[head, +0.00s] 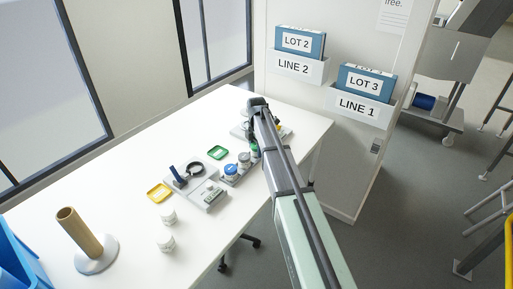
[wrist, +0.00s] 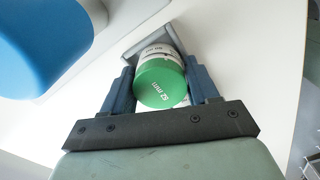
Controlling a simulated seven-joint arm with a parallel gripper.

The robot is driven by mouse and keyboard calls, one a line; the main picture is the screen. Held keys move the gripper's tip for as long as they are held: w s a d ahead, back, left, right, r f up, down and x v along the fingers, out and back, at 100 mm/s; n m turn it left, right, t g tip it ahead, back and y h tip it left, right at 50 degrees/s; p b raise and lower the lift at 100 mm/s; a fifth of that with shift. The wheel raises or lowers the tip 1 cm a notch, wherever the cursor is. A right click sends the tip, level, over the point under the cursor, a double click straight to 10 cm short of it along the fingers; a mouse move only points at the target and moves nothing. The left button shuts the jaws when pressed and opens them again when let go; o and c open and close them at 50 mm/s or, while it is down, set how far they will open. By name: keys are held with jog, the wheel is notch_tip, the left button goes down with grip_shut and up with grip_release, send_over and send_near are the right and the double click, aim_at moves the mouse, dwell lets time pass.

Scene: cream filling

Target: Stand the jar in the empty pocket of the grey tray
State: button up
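A grey tray wall (wrist: 150,42) shows just beyond the jar; whether the jar rests on the tray floor cannot be told. In the head view the grey tray (head: 227,182) holds a blue-lidded jar (head: 230,169) and a greyish-blue-lidded jar (head: 244,158). A green jar (head: 254,150) shows beside my arm, which hides much of that end and my fingertips.
A grey holder with a black ring (head: 195,167) stands left of the tray. A large blue object (wrist: 45,40) is close in the wrist view.

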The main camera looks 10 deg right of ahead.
jog(key=o, duration=0.3)
jog(key=shift+o, duration=0.2)
notch_tip(320, 180, up, 12)
jog(key=shift+r, duration=0.15)
dwell(0.4)
jog(key=shift+d, duration=0.1)
